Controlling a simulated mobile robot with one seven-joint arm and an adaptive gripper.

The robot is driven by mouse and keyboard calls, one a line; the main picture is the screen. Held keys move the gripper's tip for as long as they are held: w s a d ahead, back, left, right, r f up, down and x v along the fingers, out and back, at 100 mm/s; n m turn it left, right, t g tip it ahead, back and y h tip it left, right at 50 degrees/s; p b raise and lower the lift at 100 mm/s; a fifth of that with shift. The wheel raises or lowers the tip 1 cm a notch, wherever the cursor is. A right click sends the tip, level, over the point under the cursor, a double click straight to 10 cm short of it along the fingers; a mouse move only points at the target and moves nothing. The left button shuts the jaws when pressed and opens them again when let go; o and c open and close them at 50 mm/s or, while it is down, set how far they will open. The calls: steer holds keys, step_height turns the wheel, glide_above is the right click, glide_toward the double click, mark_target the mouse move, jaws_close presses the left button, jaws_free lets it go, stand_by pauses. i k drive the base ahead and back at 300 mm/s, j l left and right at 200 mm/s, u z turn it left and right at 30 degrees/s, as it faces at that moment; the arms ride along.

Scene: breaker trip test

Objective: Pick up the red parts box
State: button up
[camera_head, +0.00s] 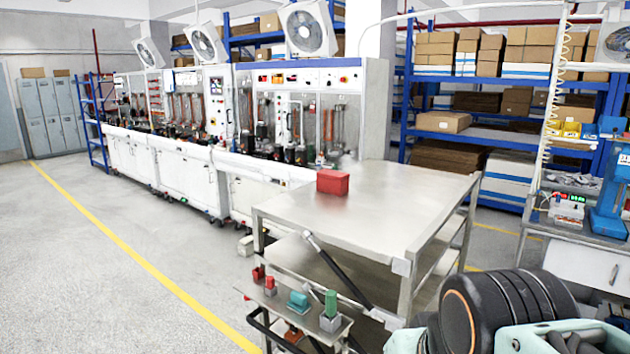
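The red parts box (333,182) sits closed and upright on the bare steel top of a metal table (400,205). It stands near the table's far left edge, and nothing touches it. Part of my own arm, a dark ribbed cylinder with an orange ring and pale green links, fills the lower right corner. My gripper's fingers do not show, so I cannot see their state or where they are relative to the box.
A small cart (296,312) with red, teal and green parts stands at the table's near left end. A long workbench (185,165) runs behind. Blue shelves (485,82) with cartons stand at the back right. Another bench (580,262) is at right. Open floor (120,265) lies left.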

mark_target(328, 181)
steer(key=i+l+u, duration=0.1)
steer(key=i+l, duration=0.4)
steer(key=l, duration=0.2)
steer(key=i+l+u, duration=0.15)
steer(key=l, duration=0.25)
steer(key=i+l, duration=0.3)
steer(key=l+u, duration=0.05)
